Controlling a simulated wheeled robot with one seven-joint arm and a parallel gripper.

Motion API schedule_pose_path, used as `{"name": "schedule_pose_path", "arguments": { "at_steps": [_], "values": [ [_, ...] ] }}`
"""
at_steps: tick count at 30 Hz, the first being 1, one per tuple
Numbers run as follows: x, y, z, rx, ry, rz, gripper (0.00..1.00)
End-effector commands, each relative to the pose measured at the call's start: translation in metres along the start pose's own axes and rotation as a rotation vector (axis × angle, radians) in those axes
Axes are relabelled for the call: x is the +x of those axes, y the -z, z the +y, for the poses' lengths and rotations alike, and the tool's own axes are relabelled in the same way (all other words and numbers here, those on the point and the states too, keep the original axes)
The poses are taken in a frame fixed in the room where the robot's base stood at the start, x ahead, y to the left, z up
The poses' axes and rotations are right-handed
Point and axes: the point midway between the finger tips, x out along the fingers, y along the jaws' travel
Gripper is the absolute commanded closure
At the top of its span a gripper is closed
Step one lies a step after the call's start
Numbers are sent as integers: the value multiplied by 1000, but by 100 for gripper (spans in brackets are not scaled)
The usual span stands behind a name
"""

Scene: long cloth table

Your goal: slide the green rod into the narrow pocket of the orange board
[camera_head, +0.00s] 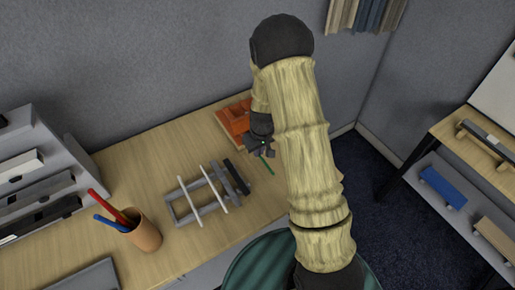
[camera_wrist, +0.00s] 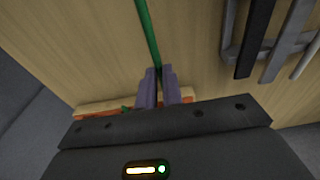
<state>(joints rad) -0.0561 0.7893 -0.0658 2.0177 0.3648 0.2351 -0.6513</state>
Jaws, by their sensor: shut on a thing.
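The green rod (camera_wrist: 148,35) is thin and straight. In the wrist view my gripper (camera_wrist: 158,72) is shut on it, and the rod runs up from between the fingertips to the top edge. In the head view part of the rod (camera_head: 268,165) shows just below my gripper (camera_head: 260,146). The orange board (camera_head: 233,120) lies on the table near the wall, just behind and left of my gripper. A strip of the board (camera_wrist: 95,110) shows behind the fingers in the wrist view. Its narrow pocket cannot be made out.
A grey rack (camera_head: 205,193) with white and black bars stands left of my gripper. A clay cup (camera_head: 145,236) with red and blue pens stands farther left, near grey shelves (camera_head: 35,160). Bare wooden table (camera_head: 120,165) lies between rack and wall.

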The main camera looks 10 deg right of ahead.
Motion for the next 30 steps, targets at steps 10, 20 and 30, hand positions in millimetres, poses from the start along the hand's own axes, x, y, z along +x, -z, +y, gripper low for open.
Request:
{"name": "schedule_pose_path", "arguments": {
  "at_steps": [10,20,30],
  "values": [
    [-1,-11,0,-1,-1,1,100],
    [-2,-22,0,-1,0,-1,100],
    [-4,-32,0,-1,0,0,100]
  ]
}}
